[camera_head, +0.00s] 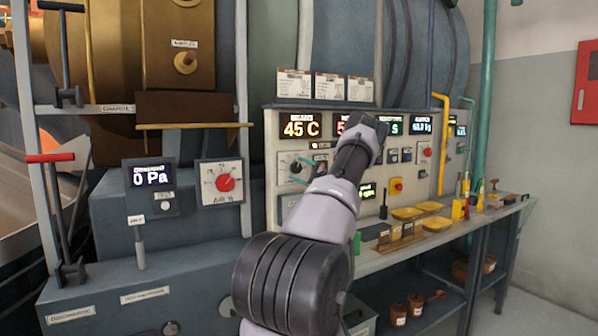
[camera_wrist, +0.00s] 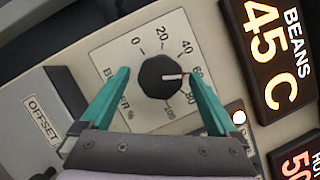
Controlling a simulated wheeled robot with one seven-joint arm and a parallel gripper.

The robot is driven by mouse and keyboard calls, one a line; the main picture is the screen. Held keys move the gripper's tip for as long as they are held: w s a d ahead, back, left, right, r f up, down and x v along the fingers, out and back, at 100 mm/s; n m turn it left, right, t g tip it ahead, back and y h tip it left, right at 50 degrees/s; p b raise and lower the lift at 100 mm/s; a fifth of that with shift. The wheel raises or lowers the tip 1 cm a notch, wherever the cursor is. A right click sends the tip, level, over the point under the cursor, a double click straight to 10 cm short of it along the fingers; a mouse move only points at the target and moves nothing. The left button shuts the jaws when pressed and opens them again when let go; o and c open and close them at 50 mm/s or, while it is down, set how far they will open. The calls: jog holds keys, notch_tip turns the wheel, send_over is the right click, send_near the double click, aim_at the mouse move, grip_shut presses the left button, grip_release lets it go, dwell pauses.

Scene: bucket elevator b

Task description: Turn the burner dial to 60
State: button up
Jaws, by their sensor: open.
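The burner dial (camera_wrist: 162,77) is a black round knob with a red-and-white pointer on a pale square plate marked 0 to 100. The pointer aims right in the wrist view, at or very close to the 60 mark; the exact tick is too small to tell. My gripper (camera_wrist: 160,74) is open, its two teal fingers on either side of the knob. A gap shows between each finger and the knob, so it does not look gripped. In the head view the dial (camera_head: 296,168) sits at the panel's left, and my arm hides most of the gripper.
A lit BEANS display (camera_wrist: 268,50) reads 45 C beside the dial. A separate red airflow dial (camera_head: 225,183) is farther left in the head view. Yellow trays (camera_head: 437,223) stand on the bench at right.

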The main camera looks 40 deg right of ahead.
jog(key=v, duration=1)
jog(key=shift+s, duration=0.35)
jog(key=shift+d+f, duration=0.1)
